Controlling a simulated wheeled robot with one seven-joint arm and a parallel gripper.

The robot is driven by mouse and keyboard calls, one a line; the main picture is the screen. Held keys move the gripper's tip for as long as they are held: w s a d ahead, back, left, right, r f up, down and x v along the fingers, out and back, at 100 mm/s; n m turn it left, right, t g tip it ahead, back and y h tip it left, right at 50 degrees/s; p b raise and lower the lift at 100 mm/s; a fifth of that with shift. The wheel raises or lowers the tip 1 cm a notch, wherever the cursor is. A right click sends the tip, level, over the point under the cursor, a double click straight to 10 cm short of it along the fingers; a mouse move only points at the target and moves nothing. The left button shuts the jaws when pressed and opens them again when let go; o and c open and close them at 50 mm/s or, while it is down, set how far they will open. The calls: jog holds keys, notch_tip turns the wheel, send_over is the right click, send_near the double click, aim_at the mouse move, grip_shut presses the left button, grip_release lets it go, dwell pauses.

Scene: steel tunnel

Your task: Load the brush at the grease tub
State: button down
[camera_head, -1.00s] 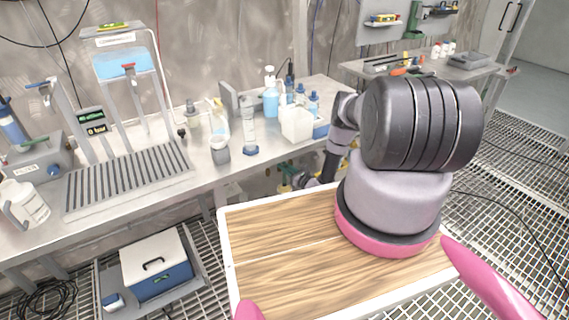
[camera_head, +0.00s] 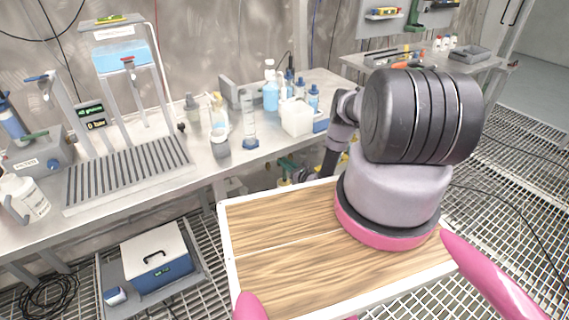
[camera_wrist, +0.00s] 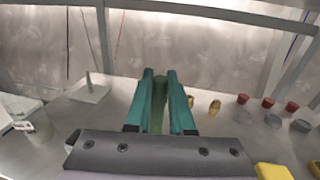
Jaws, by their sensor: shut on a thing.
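My gripper (camera_wrist: 163,98) shows in the wrist view, with two teal fingers drawn close together. A narrow greenish thing (camera_wrist: 160,112) shows between them; I take it to be the held brush, but its bristles are not visible. In the head view my gripper is hidden behind my arm and the worktop. I cannot identify the grease tub for certain. A grey cup-like tub (camera_head: 220,146) stands on the steel bench in the head view. A translucent jar (camera_wrist: 38,126) stands at the left of the wrist view, apart from my gripper.
In the wrist view, a plate with a peg (camera_wrist: 90,92) is left; brass pieces (camera_wrist: 215,107) and red-topped items (camera_wrist: 268,103) are right.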

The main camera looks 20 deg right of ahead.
jog(key=shift+s+f, duration=0.1)
jog(key=shift+f, duration=0.45)
dwell(1.1)
jog(key=shift+r, duration=3.55)
jog(key=shift+d, duration=0.1)
